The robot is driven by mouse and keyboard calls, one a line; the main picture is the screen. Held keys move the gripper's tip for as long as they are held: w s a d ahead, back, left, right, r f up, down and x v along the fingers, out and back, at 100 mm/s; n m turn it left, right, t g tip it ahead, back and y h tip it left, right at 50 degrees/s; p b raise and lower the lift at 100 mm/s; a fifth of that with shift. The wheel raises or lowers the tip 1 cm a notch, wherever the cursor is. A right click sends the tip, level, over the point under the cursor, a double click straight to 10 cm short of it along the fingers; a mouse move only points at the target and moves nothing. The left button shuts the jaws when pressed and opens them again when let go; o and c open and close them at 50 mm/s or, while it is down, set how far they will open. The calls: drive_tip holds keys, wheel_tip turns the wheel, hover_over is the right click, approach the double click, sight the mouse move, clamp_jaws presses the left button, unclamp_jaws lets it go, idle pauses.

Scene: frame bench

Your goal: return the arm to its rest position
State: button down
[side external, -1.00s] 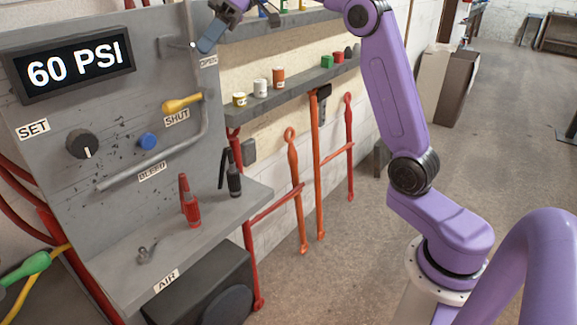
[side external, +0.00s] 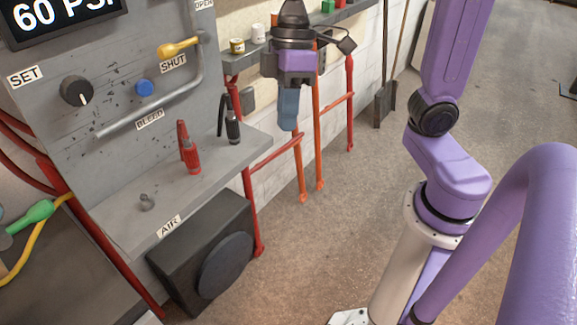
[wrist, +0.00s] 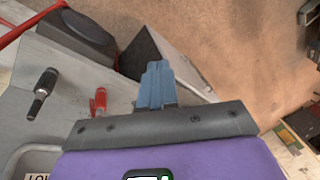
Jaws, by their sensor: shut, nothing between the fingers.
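My gripper (side external: 288,108) hangs pointing down in the side external view, in front of the shelf and the orange and red frame bars. Its blue fingers are together with nothing between them. In the wrist view the blue fingers (wrist: 155,85) show past the dark bracket, over the edge of the grey bench panel. The gripper is apart from the panel, to the right of the yellow handle (side external: 178,47) at SHUT. The purple arm reaches up out of the picture, so its upper links are partly hidden.
The grey panel's ledge (side external: 110,235) holds a red tool (side external: 189,150) and a black tool (side external: 232,128). A black speaker-like box (side external: 205,250) stands below. Orange bars (side external: 300,170) stand behind the gripper. The floor (side external: 330,240) to the right is clear.

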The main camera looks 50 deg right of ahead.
drive_tip(key=s+d+f+n+h, duration=0.1)
drive_tip(key=s+d+f, duration=0.2)
drive_tip(key=s, duration=0.3)
drive_tip(key=s+d+f+t+h, duration=0.1)
drive_tip(key=s+d+f, duration=0.3)
drive_tip(key=s+f, duration=0.1)
drive_tip(key=shift+s+d+n+h, duration=0.3)
drive_tip(key=shift+s+n, duration=0.1)
drive_tip(key=shift+s, duration=0.25)
